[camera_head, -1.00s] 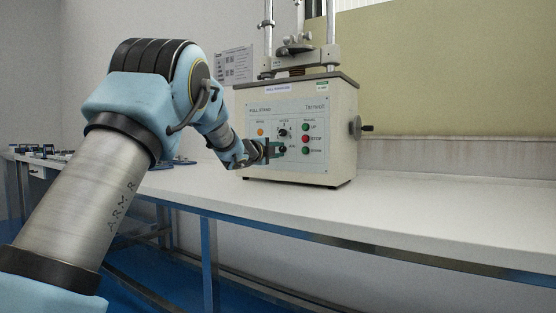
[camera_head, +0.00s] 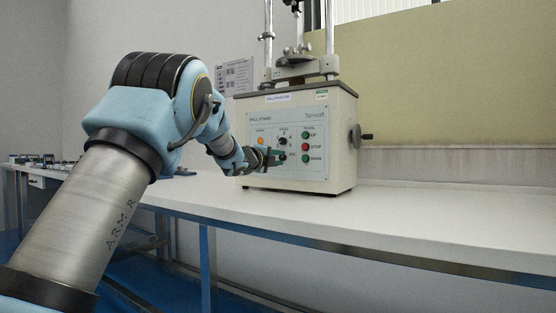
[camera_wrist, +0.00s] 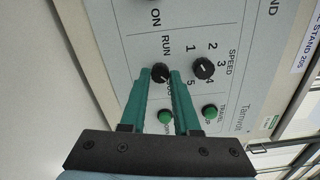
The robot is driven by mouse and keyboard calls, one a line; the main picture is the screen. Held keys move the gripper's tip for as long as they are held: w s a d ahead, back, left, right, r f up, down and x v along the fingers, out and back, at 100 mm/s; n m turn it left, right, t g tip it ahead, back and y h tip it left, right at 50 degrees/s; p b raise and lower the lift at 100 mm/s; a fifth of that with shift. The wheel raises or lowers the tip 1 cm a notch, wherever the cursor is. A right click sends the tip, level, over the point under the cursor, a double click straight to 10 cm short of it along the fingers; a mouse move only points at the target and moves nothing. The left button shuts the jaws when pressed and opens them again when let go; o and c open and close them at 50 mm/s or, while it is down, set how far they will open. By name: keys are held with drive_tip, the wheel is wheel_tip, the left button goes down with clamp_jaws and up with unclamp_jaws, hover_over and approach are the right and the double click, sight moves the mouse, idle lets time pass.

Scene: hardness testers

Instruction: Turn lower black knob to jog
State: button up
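The lower black knob (camera_wrist: 161,72) is on the tester's light blue front panel. It has RUN printed beside it and a partly hidden label below it. In the head view the knob (camera_head: 282,157) is small, at the tip of my gripper (camera_head: 272,156). In the wrist view my gripper's (camera_wrist: 161,75) teal fingers lie on either side of the knob. Their tips appear to touch its sides, with no clear gap. The upper black SPEED knob (camera_wrist: 203,68) sits just beyond the right finger and is clear of it.
The tester (camera_head: 300,110) stands on a white bench (camera_head: 400,213). A crank handle (camera_head: 360,135) sticks out on the tester's right side. The bench is clear to the right.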

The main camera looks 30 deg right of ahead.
drive_tip(key=o, duration=0.4)
drive_tip(key=v, duration=1)
drive_tip(key=shift+s+a, duration=0.2)
drive_tip(key=shift+a, duration=0.15)
